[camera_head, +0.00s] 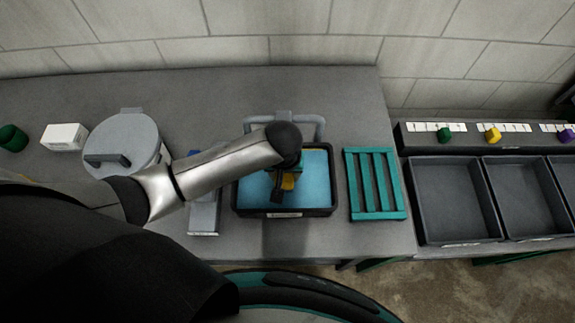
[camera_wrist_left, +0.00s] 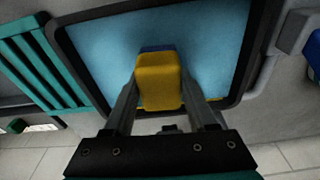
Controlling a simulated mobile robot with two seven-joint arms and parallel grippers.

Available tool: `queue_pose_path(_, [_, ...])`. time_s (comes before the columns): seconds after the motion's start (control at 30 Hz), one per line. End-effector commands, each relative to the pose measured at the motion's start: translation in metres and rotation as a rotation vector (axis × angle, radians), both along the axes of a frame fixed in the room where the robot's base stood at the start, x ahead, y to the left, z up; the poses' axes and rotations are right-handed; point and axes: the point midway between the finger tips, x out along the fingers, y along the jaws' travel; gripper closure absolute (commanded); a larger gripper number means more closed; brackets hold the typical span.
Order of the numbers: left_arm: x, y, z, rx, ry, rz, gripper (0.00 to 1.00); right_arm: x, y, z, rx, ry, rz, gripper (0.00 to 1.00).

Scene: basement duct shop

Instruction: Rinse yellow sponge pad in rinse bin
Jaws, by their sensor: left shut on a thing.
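The yellow sponge pad (camera_wrist_left: 159,82) is held between the fingers of my left gripper (camera_wrist_left: 165,100), with a blue part at its far end in the left wrist view. In the head view my left gripper (camera_head: 283,186) is over the rinse bin, and a bit of the yellow sponge pad (camera_head: 288,182) shows beside the dark fingers. The rinse bin (camera_head: 237,207) is a black-rimmed tub filled with light blue water (camera_head: 316,180). Whether the pad touches the water cannot be told. My right gripper is not in view.
A teal slatted rack (camera_head: 375,184) stands right of the bin. A grey lidded pot (camera_head: 125,145), a white box (camera_head: 64,137) and a green item (camera_head: 12,138) are at the left. Dark trays (camera_head: 455,200) lie farther right. A grey tap frame (camera_head: 318,123) stands behind the bin.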

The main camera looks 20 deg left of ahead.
Motion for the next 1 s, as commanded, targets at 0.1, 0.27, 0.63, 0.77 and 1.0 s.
queue_pose_path(0.1, [0.000, 0.000, -0.004, -0.001, 0.000, -0.001, 0.88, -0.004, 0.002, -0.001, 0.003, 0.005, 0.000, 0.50])
queue_pose_path(0.27, [0.000, -0.001, -0.015, 0.000, 0.001, -0.001, 0.88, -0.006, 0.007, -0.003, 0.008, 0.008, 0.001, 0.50])
queue_pose_path(0.63, [0.000, 0.000, -0.055, 0.000, -0.002, -0.003, 0.88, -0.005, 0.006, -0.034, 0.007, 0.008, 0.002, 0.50])
queue_pose_path(0.77, [0.000, 0.000, -0.060, 0.000, -0.002, -0.003, 0.88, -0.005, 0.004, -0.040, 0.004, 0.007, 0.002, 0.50])
queue_pose_path(1.0, [0.000, 0.000, -0.059, 0.000, -0.002, -0.002, 0.88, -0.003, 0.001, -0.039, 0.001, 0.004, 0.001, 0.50])
